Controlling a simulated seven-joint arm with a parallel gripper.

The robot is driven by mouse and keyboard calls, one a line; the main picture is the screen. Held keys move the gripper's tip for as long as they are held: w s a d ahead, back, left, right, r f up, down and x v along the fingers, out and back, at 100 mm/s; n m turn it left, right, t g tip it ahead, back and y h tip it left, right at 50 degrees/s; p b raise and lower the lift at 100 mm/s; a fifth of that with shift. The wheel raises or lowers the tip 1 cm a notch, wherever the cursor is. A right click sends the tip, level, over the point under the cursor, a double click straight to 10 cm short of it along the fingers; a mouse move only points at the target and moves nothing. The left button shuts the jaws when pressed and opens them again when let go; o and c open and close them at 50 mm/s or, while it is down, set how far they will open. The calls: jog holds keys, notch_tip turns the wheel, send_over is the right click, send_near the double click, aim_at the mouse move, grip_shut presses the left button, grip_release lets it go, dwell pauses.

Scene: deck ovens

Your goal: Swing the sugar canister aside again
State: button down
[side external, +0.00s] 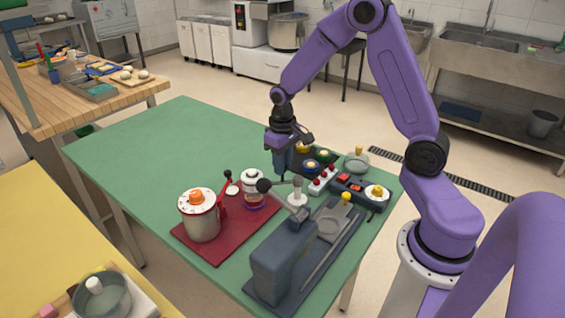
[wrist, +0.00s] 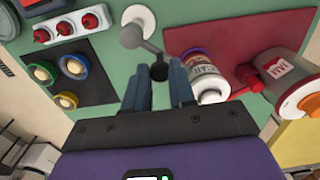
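A cream canister (side external: 202,222) with an orange knob and a red side piece stands on the red mat (side external: 190,244); in the wrist view (wrist: 283,72) its red label appears to read JAM. A smaller purple-banded jar (side external: 254,188) stands behind it, also seen in the wrist view (wrist: 206,80). Its label is not clearly readable, so I cannot tell which is the sugar canister. My gripper (wrist: 158,82) points down, fingers apart. A dark ball (wrist: 159,70) on a grey arm from a white post (wrist: 137,32) appears between the fingertips; contact is unclear.
A white strip with three red knobs (wrist: 72,27) and a dark board with coloured round pieces (wrist: 82,88) lie beside the gripper. A dark grey press-like device (side external: 284,262) stands at the front. The green table (side external: 150,145) is clear at the far left.

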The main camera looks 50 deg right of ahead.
jog(key=shift+w+m, duration=0.1)
jog(key=shift+m, duration=0.2)
jog(key=shift+w+d+m, duration=0.2)
jog(key=shift+d+m, duration=0.55)
jog(key=shift+m, duration=1.2)
jog(key=shift+w+d+m, duration=0.15)
jog(key=shift+d+m, duration=0.6)
jog(key=shift+m, duration=1.25)
jog(key=shift+w+d+m, duration=0.2)
jog(key=shift+d+m, duration=0.55)
jog(key=shift+m, duration=1.2)
jog(key=c, duration=0.9)
grip_release()
jog(key=shift+c, duration=0.2)
notch_tip(320, 180, up, 18)
jog(key=shift+f, duration=0.25)
